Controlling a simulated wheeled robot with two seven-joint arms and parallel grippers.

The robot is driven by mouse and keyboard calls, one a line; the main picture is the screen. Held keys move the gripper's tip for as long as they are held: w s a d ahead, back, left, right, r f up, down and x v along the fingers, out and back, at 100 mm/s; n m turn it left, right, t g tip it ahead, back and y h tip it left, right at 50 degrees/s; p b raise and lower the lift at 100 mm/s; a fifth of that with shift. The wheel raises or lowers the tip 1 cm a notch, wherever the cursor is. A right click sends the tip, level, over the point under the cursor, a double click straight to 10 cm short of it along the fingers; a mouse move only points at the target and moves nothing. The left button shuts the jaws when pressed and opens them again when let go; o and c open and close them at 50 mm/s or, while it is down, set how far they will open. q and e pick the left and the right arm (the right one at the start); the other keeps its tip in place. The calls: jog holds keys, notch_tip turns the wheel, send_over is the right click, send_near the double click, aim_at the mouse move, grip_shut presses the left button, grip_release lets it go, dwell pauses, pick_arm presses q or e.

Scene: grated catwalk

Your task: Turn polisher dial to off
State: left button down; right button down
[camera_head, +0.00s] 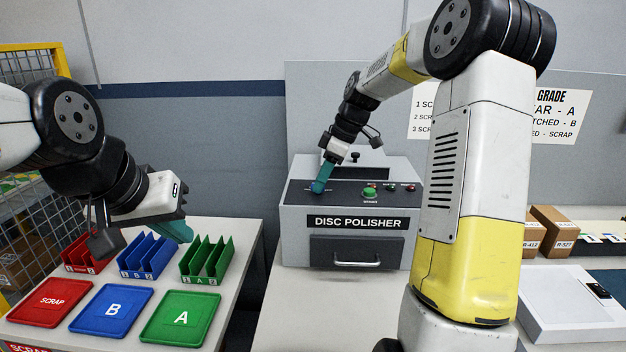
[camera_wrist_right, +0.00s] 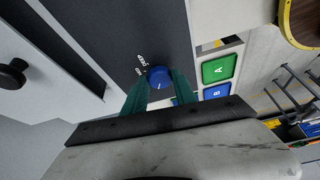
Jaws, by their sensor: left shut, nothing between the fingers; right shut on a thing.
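The grey disc polisher (camera_head: 345,222) stands on the bench, with a dark sloped control panel on top. Its dial is a round blue knob (camera_wrist_right: 158,77) in the right wrist view, beside small white lettering. My right gripper (camera_head: 321,186) reaches down to the left part of the panel and hides the dial in the head view. In the right wrist view its teal fingers (camera_wrist_right: 160,88) are shut on the dial, one on each side. The dial's exact setting is too small to tell. My left gripper (camera_head: 180,231) is shut and empty, above the racks on the left table.
A green button (camera_head: 369,193) and small lights sit on the panel's right. A drawer (camera_head: 346,253) is in the polisher's front. Red, blue and green racks and trays (camera_head: 181,319) fill the left table. Boxes (camera_head: 553,229) stand at right. The bench before the polisher is clear.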

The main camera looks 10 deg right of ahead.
dwell(0.3)
jog(key=c, duration=1)
grip_release()
jog(key=w+v, duration=0.1)
jog(key=v, duration=0.6)
jog(key=shift+s+r, duration=0.4)
jog(key=shift+s, duration=0.15)
jog(key=shift+d, duration=0.1)
jog(key=s+a+r+m+t+h, duration=0.15)
jog(key=s+m, duration=0.25)
jog(key=s, duration=0.4)
jog(key=s+r+m+t+h, duration=0.1)
jog(key=s+r+m, duration=0.15)
jog(key=s, duration=0.55)
jog(key=s+f+m+t, duration=0.1)
jog(key=s+f+m, duration=0.1)
jog(key=s, duration=0.3)
jog(key=s+f+m+t, duration=0.1)
jog(key=s+f+m, duration=0.1)
jog(key=s+m, duration=0.3)
jog(key=shift+s+f, duration=0.4)
jog(key=shift+s, duration=0.3)
